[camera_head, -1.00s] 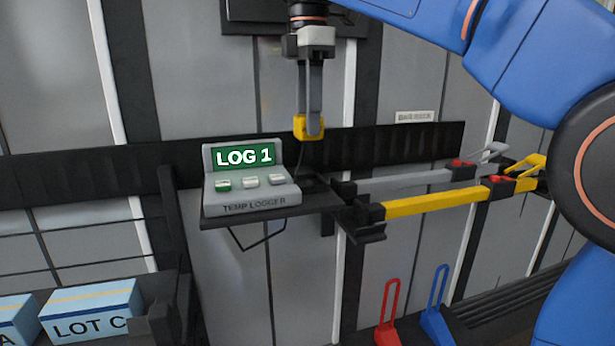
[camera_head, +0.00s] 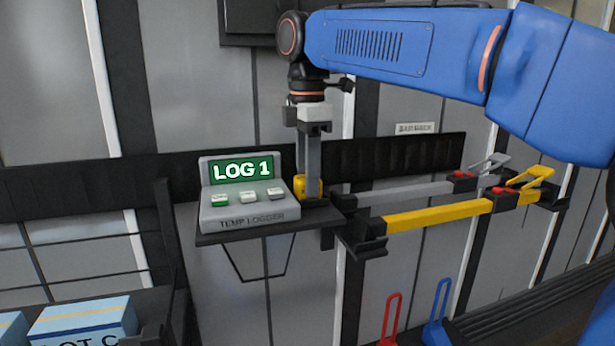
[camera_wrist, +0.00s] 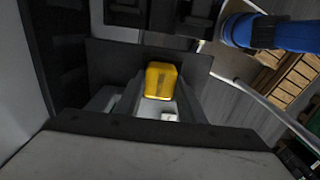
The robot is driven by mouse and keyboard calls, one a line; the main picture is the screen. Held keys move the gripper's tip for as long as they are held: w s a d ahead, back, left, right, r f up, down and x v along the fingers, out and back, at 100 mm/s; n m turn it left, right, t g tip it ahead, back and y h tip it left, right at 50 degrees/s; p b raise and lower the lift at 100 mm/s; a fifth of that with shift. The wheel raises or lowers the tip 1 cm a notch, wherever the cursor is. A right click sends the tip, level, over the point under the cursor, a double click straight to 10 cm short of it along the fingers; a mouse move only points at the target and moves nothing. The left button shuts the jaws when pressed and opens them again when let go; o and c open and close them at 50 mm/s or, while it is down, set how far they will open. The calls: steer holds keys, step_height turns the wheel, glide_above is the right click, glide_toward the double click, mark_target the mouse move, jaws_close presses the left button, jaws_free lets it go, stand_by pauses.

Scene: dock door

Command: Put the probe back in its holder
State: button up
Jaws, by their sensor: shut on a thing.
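My gripper (camera_head: 312,184) points straight down beside the temp logger and is shut on the yellow probe (camera_head: 300,187). The probe also shows in the wrist view (camera_wrist: 161,80) as a yellow block between the fingers. Its lower end is hidden behind the logger's right side and the shelf. The dark holder area on the shelf (camera_head: 318,212) lies right under the probe. I cannot tell whether the probe touches or sits in the holder. The grey temp logger (camera_head: 248,212) stands to the left and its green screen reads LOG 1.
Yellow and grey bars (camera_head: 440,215) with red parts stretch along the wall to the right of the shelf. A red loop handle (camera_head: 391,318) and a blue one (camera_head: 436,315) stand below. A blue LOT C box (camera_head: 82,320) is at lower left.

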steer(key=shift+f, duration=0.15)
steer(key=o, duration=1.2)
step_height(320, 180, up, 12)
steer(key=shift+r, duration=0.1)
